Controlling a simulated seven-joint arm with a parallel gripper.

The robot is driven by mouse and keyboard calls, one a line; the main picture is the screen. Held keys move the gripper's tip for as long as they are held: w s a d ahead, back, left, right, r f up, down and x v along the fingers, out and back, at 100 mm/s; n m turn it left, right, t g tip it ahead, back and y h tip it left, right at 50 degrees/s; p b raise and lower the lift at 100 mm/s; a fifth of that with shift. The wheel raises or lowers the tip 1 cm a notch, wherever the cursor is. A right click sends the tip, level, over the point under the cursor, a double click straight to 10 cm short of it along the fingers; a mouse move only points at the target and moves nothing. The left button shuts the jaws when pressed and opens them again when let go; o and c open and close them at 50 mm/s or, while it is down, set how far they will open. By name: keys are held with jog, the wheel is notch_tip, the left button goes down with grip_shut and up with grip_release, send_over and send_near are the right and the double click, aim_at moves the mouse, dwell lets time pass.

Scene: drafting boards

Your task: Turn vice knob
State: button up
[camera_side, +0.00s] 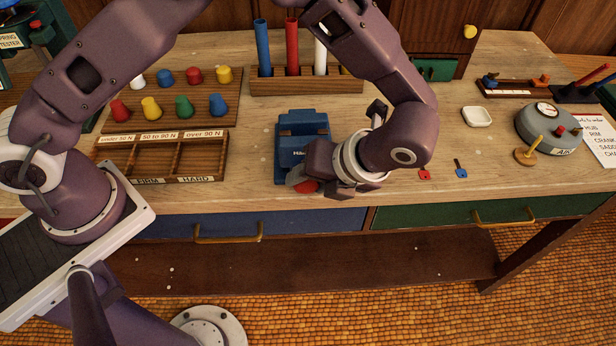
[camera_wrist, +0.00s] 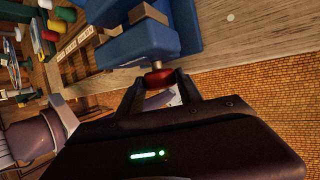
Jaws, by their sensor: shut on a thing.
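The blue vice (camera_side: 302,135) stands on the bench near its front edge, left of my wrist. Its red knob (camera_side: 306,187) faces the front edge and is partly hidden by my gripper in the side view. In the wrist view the vice (camera_wrist: 150,45) fills the top middle and the red knob (camera_wrist: 159,78) sits just below it. My gripper (camera_wrist: 158,88) is shut on the red knob, with one finger on each side of it. In the side view my gripper (camera_side: 303,178) reaches the knob from the right.
A wooden sorting tray (camera_side: 160,158) and a board with coloured knobs (camera_side: 170,100) lie to the left. A rack with coloured tubes (camera_side: 305,82) stands behind. To the right are a white dish (camera_side: 477,117), small red and blue keys (camera_side: 461,169) and a grey gauge (camera_side: 548,130).

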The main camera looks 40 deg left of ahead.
jog(key=g+y, duration=0.1)
jog(key=m+g+y, duration=0.1)
jog(key=g+y, duration=0.1)
jog(key=y, duration=0.1)
jog(key=shift+w+d+f, duration=0.2)
jog(key=shift+f, duration=0.15)
jog(key=shift+g+y, duration=0.3)
jog(key=o, duration=1.4)
jog(key=shift+c, duration=0.2)
jog(key=shift+m, duration=0.3)
notch_tip(320, 180, up, 8)
jog(key=shift+a+r, duration=0.1)
jog(key=shift+r, duration=0.95)
